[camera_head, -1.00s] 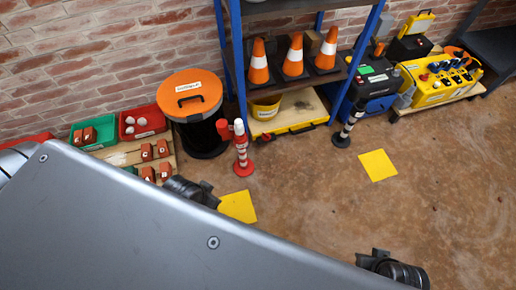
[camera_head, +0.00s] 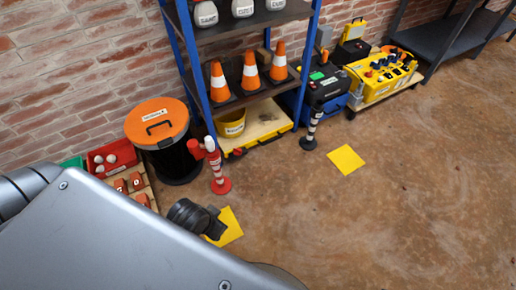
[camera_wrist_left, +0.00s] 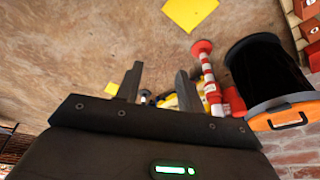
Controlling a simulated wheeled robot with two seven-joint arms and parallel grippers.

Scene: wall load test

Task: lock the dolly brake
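No brake lever can be made out. A low wooden board (camera_head: 376,100) under a yellow control box (camera_head: 384,74) stands at the back right in the head view; I cannot tell whether it is the dolly. My left gripper (camera_head: 214,224) shows small and dark in the head view, in front of a yellow floor square. In the left wrist view my left gripper (camera_wrist_left: 158,88) has two dark fingers apart with nothing held between them. My right gripper is not in view. My grey body covers the lower left of the head view.
A blue-framed shelf (camera_head: 188,60) carries orange cones (camera_head: 250,72). A black bin (camera_head: 172,160) with an orange lid and a red-white post (camera_head: 217,170) stand left of it. A black-white post (camera_head: 311,128) stands near a yellow floor square (camera_head: 346,159). The right floor is open.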

